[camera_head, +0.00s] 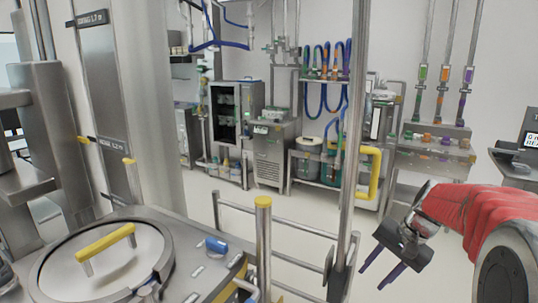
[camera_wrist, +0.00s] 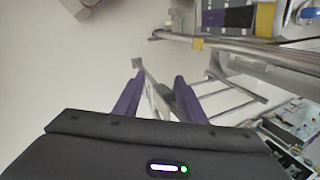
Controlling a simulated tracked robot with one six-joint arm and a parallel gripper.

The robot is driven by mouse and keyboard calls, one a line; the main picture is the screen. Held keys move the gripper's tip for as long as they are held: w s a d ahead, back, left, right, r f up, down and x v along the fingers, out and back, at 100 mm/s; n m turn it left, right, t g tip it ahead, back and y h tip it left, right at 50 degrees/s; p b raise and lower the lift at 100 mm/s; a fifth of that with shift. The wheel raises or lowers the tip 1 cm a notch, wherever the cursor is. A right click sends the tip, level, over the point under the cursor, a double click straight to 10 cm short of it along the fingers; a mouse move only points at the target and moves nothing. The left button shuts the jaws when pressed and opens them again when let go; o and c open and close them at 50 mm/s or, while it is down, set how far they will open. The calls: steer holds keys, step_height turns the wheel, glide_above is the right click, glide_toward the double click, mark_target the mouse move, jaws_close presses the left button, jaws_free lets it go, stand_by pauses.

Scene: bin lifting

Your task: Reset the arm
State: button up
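My gripper (camera_head: 380,266) is at the lower right of the head view, at the end of my red-sleeved arm. Its two dark purple fingers are spread apart and point down and left. In the wrist view my gripper (camera_wrist: 156,95) shows both purple fingers apart with nothing between them but the floor and metal rails behind. It is empty and touches nothing that I can see.
A metal vessel lid with a yellow handle (camera_head: 105,241) is at the lower left. A vertical steel pole (camera_head: 352,150) and low rails (camera_head: 290,222) stand left of my gripper. Cabinets and hoses line the back wall. Pale floor (camera_head: 310,208) lies open between.

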steer(key=s+a+r+n+t+h, duration=0.1)
steer(key=s+a+n, duration=0.3)
steer(key=s, duration=0.8)
steer(key=s+a+r+n+t+h, duration=0.2)
steer(key=s+a+r+n, duration=0.2)
steer(key=s+a, duration=0.3)
steer(key=s, duration=0.4)
steer(key=shift+s+a+n, duration=0.3)
steer(key=shift+s, duration=0.05)
stand_by(1.5)
